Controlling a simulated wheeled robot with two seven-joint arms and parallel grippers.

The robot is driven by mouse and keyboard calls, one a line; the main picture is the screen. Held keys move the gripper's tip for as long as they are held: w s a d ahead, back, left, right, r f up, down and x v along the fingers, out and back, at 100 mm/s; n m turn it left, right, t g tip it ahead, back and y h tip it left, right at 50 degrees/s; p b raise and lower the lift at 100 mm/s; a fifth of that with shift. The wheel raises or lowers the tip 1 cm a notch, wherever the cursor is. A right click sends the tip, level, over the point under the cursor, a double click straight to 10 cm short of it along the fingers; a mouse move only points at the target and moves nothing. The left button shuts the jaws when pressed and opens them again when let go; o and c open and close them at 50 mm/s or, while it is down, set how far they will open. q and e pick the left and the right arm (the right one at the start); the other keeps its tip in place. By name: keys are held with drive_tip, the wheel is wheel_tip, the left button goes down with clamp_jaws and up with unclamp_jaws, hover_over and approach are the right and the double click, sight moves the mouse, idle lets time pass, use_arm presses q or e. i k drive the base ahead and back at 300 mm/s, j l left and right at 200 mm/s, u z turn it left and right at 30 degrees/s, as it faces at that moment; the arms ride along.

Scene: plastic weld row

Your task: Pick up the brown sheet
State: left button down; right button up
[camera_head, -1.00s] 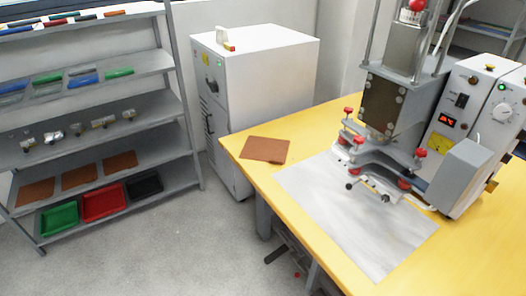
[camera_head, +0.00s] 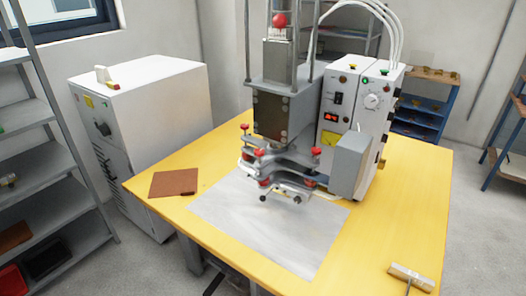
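A brown sheet (camera_head: 174,183) lies flat near the left corner of the yellow table (camera_head: 400,225). It is left of the grey metal plate (camera_head: 270,222) set on the table, with bare yellow around it. Another brown sheet (camera_head: 14,236) shows on a lower shelf at the left edge, partly cut off by the frame. Neither of my grippers is in view.
A welding machine (camera_head: 285,110) with a control box (camera_head: 352,105) stands at the back of the table. A white cabinet (camera_head: 140,120) stands behind its left side. A brush (camera_head: 412,277) lies at the front right corner. Grey shelves (camera_head: 45,180) stand at left.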

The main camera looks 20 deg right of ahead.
sight(181, 182)
drive_tip(key=z, duration=0.2)
drive_tip(key=i+j+z, duration=0.2)
drive_tip(key=j+z, duration=0.2)
drive_tip(key=i+j+z, duration=0.2)
drive_tip(key=j+z, duration=0.25)
drive_tip(key=l, duration=0.1)
